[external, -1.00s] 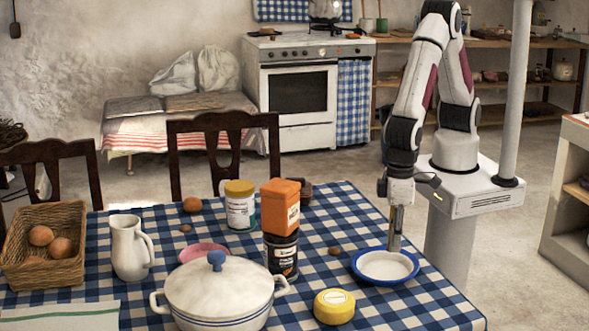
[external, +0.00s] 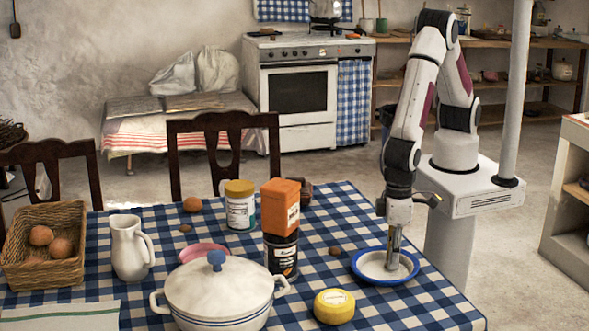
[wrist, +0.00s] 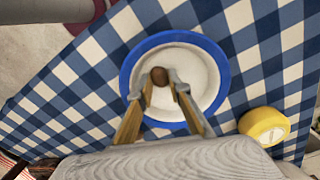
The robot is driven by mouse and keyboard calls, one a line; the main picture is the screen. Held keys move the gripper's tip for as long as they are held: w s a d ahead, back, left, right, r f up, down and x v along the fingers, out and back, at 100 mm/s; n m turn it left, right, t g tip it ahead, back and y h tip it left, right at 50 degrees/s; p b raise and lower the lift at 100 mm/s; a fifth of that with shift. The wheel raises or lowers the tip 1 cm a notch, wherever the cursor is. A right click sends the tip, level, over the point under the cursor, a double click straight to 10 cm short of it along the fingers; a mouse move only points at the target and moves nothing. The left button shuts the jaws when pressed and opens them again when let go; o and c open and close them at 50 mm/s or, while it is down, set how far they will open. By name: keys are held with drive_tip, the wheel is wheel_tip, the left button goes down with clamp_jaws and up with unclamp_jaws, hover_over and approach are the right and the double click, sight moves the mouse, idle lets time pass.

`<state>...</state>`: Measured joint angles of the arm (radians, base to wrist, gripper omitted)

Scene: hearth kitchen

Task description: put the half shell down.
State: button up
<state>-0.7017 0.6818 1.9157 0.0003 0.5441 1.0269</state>
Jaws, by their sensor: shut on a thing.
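The half shell (wrist: 158,75) is a small brown piece held between the fingertips of my gripper (wrist: 161,83) in the wrist view. My gripper (external: 392,263) points down over the white plate with a blue rim (external: 358,272) in the external view; the shell is too small to make out there. In the wrist view the shell appears over the inside of the plate (wrist: 125,76). I cannot tell whether it touches the plate's surface.
A yellow round tin (external: 334,307) stands near the plate. A small brown piece (external: 334,251) lies left of the plate. An orange box (external: 281,205) rests on a dark jar (external: 281,256). A lidded white pot (external: 217,293) stands at the front.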

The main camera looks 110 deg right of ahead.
drive_tip(key=shift+f, duration=0.2)
drive_tip(key=o, duration=0.4)
drive_tip(key=shift+c, duration=0.2)
drive_tip(key=shift+r, duration=0.1)
wheel_tip(320, 180, up, 12)
idle(0.8)
idle(0.8)
